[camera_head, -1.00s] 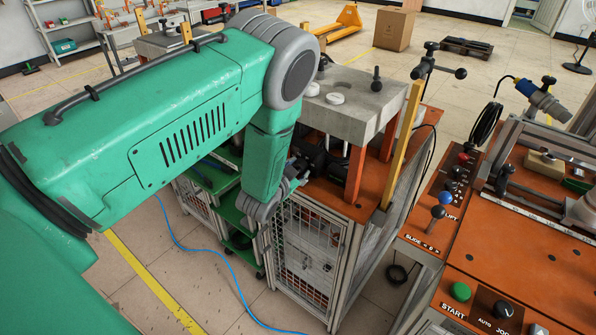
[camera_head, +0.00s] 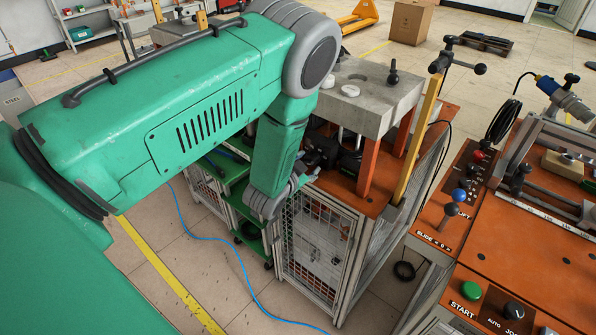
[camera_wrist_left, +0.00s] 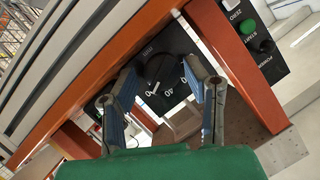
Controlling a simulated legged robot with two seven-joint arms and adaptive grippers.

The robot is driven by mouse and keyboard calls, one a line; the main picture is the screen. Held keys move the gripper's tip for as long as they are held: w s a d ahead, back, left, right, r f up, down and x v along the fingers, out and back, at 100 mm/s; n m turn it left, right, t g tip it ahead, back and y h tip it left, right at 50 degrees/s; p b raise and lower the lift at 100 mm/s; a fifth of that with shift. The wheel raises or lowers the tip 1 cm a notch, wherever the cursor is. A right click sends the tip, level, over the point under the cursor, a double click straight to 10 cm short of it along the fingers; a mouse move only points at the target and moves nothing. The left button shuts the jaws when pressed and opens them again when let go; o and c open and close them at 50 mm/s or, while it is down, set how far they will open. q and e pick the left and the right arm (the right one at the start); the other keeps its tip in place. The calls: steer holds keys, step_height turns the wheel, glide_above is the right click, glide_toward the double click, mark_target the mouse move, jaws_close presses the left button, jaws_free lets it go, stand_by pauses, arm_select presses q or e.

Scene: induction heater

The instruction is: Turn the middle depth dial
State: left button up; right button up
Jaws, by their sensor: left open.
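In the left wrist view a round black dial (camera_wrist_left: 155,66) with a white pointer mark sits on a dark panel with white numbers around it. Only this dial shows clearly between the fingers, and I cannot tell whether it is the middle one. My left gripper (camera_wrist_left: 161,76) is open, its two fingers spread on either side of the dial, with nothing held. I cannot tell whether the fingertips touch it. In the head view my left gripper (camera_head: 298,182) is low at the machine's near side, partly hidden beneath my arm. The dial is hidden there. My right gripper is not in view.
A concrete block (camera_head: 370,92) on orange legs stands above the caged machine. Orange bars (camera_wrist_left: 237,75) frame the panel closely. A green start button (camera_wrist_left: 247,27) and a black knob sit to the right. A control desk (camera_head: 520,240) stands at right.

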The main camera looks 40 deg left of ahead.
arm_select(q)
steer(key=v, duration=1)
steer(key=shift+d, duration=0.1)
